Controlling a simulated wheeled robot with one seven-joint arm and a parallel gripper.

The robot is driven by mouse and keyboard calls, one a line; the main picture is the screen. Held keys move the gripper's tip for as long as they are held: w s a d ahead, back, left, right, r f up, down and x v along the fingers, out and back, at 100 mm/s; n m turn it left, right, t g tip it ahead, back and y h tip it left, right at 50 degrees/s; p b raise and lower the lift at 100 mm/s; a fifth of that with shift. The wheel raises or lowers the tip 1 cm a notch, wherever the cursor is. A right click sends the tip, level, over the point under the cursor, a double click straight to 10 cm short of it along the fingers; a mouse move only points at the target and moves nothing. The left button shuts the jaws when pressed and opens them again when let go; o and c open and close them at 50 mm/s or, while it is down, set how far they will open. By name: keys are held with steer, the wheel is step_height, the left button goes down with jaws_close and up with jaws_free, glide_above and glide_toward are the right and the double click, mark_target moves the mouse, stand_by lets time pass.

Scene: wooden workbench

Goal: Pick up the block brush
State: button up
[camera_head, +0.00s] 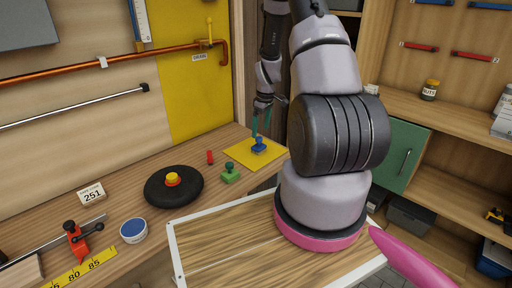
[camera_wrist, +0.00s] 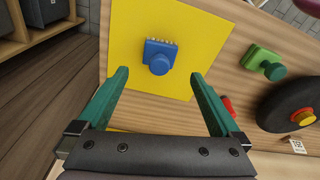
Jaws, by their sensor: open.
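The block brush (camera_wrist: 158,62) is a blue block with a round knob on top and a row of pale bristle tips along one edge. It lies on a yellow sheet (camera_wrist: 127,30) on the workbench, and the brush also shows in the head view (camera_head: 259,146). My gripper (camera_wrist: 158,76) is open, its two teal fingers pointing down at the sheet. In the wrist view the brush lies between and slightly beyond the fingertips. In the head view my gripper (camera_head: 261,132) is just above the brush. Nothing is between the fingers.
A green block with a knob (camera_head: 231,173) and a small red piece (camera_head: 210,157) lie near the yellow sheet. A black disc with a yellow-red knob (camera_head: 173,187) sits to their left, with a blue-lidded tin (camera_head: 134,230) closer in. A yellow panel (camera_head: 190,90) stands behind the bench.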

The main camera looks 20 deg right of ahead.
mark_target(260, 138)
steer(key=f, duration=0.5)
steer(key=w+f, duration=0.1)
steer(key=f, duration=0.2)
steer(key=shift+a+f, duration=0.15)
steer(key=shift+a, duration=0.1)
steer(key=c, duration=1.3)
steer(key=shift+r, duration=5.05)
